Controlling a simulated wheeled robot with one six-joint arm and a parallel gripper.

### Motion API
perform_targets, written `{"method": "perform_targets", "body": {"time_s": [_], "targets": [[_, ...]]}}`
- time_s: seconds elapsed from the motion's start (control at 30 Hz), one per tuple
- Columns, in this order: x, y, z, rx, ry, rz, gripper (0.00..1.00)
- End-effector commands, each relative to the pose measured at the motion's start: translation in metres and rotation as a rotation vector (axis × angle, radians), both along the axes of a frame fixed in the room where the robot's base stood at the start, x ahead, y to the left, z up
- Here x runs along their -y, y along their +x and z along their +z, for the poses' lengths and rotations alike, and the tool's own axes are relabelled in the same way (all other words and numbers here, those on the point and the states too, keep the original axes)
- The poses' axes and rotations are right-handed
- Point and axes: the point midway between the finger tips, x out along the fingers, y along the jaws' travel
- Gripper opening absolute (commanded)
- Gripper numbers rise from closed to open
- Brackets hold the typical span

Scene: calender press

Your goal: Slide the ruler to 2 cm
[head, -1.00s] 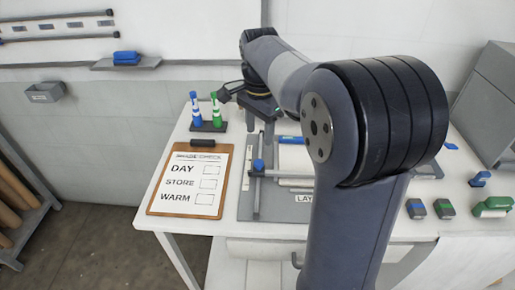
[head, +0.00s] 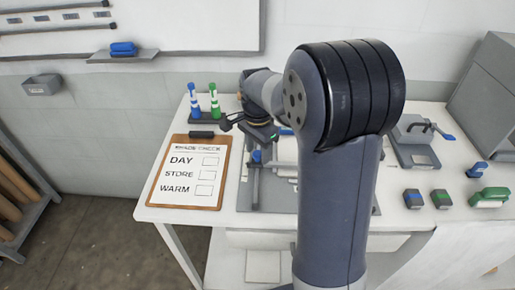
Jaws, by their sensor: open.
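A grey board (head: 243,198) lies on the white table, partly behind my arm. An upright-running grey bar (head: 255,188) with a blue knob (head: 256,156) at its far end lies on the board, and a pale cross strip (head: 285,172) meets it. These look like the ruler and its guide; no scale or centimetre marks are readable. My gripper (head: 264,139) is open, pointing down just beyond the blue knob. Its fingertips are small and partly hidden, and I cannot tell whether they touch anything.
A clipboard (head: 189,208) reading DAY, STORE, WARM lies left of the board. Blue and green markers (head: 204,102) stand behind it. Right of my arm are a grey device with a blue handle (head: 415,140), small blocks (head: 413,199) and a green-topped eraser (head: 488,196).

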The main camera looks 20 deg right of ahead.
Motion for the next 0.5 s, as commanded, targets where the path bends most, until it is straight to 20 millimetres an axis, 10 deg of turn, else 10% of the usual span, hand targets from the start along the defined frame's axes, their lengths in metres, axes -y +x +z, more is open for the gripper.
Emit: {"method": "perform_targets", "body": {"time_s": [0.5], "targets": [[0.0, 0.0, 0.0005, 0.0, 0.0, 0.0, 0.17]]}}
